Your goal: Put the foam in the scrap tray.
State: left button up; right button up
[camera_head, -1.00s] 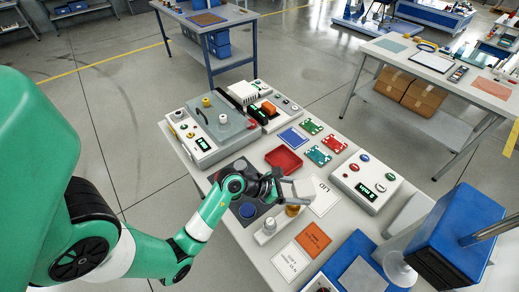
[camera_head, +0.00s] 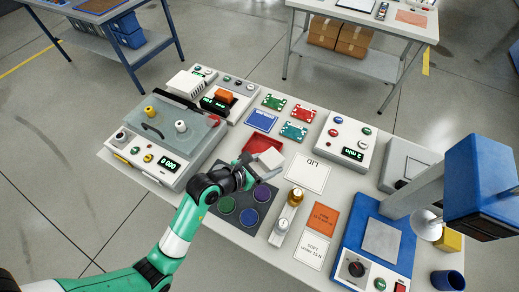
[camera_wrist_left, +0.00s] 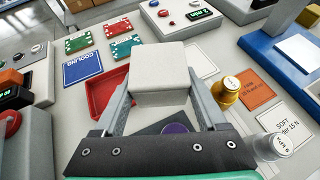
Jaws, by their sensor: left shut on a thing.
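The foam is a pale grey-white block (camera_head: 268,161), also large in the left wrist view (camera_wrist_left: 160,66). My left gripper (camera_head: 257,163) is shut on it, with one finger on each side of the block in the wrist view. The scrap tray appears to be the shallow red tray (camera_head: 257,147); no label on it can be read. In the head view the foam overlaps the tray's near right part. In the wrist view the tray (camera_wrist_left: 103,92) lies left of the foam, partly hidden by the left finger. The height above the tray is unclear. My right gripper is not in view.
A dark mat (camera_head: 237,223) with coloured discs lies below my wrist. Two weights, one gold-topped (camera_head: 294,198), stand to its right. A white LID card (camera_head: 307,173) lies right of the foam. Circuit boards (camera_head: 303,114) and a blue COOLING card (camera_head: 261,120) lie behind the tray.

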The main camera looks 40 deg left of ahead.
pick_arm(q)
jog(key=shift+a, duration=0.15)
jog(key=b, duration=0.6)
send_over(260, 152)
jog(key=s+d, duration=0.2)
jog(key=d, duration=0.1)
notch_tip(260, 152, down, 6)
jog(key=r, duration=0.1)
jog(key=f, duration=0.1)
jog(key=w+a+f+b, duration=0.1)
jog(key=f, duration=0.1)
jog(key=a+f+b, duration=0.1)
jog(key=shift+w+a+f, duration=0.2)
jog(key=shift+w+a, duration=0.2)
notch_tip(260, 152, down, 4)
jog(key=b, duration=0.2)
jog(key=shift+a+r+b, duration=0.1)
jog(key=shift+a+b, duration=0.05)
jog(key=shift+b, duration=0.25)
jog(key=shift+r, duration=0.1)
jog(key=shift+w, duration=0.1)
jog(key=o, duration=1.3)
